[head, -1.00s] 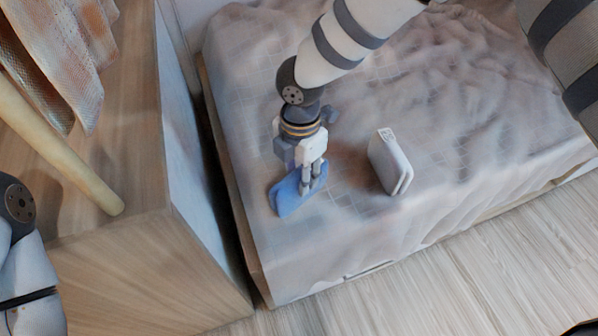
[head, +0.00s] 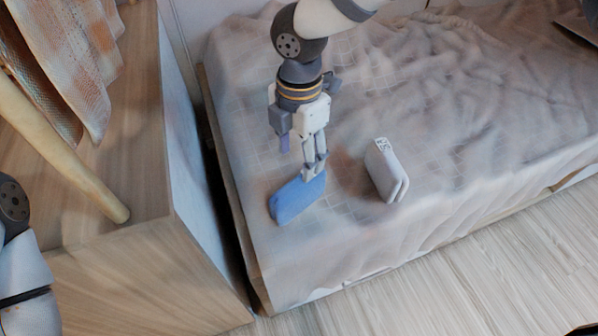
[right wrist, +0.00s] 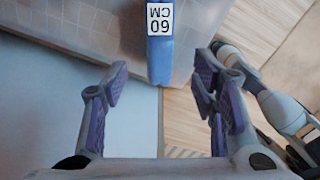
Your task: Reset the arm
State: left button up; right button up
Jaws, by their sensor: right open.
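My right gripper (head: 314,172) hangs above the bed in the head view, pointing down, just over a blue flat case (head: 297,198). Its fingers are open. In the right wrist view the two purple-padded fingers of my right gripper (right wrist: 160,85) stand wide apart with nothing between them. The blue case (right wrist: 160,68), with a white "60 CM" label, lies just beyond the fingertips. In the head view the fingers overlap the top edge of the case; I cannot tell whether they touch it. My left gripper is out of view; only part of that arm shows at the left edge.
A white case (head: 385,170) stands on the bed (head: 450,130) right of the blue one. A wooden cabinet (head: 150,260) stands left of the bed across a narrow dark gap, with an orange checked cloth (head: 80,60) above. Wooden floor (head: 480,270) is clear in front.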

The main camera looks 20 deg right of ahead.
notch_tip(320, 180, up, 3)
dwell(0.4)
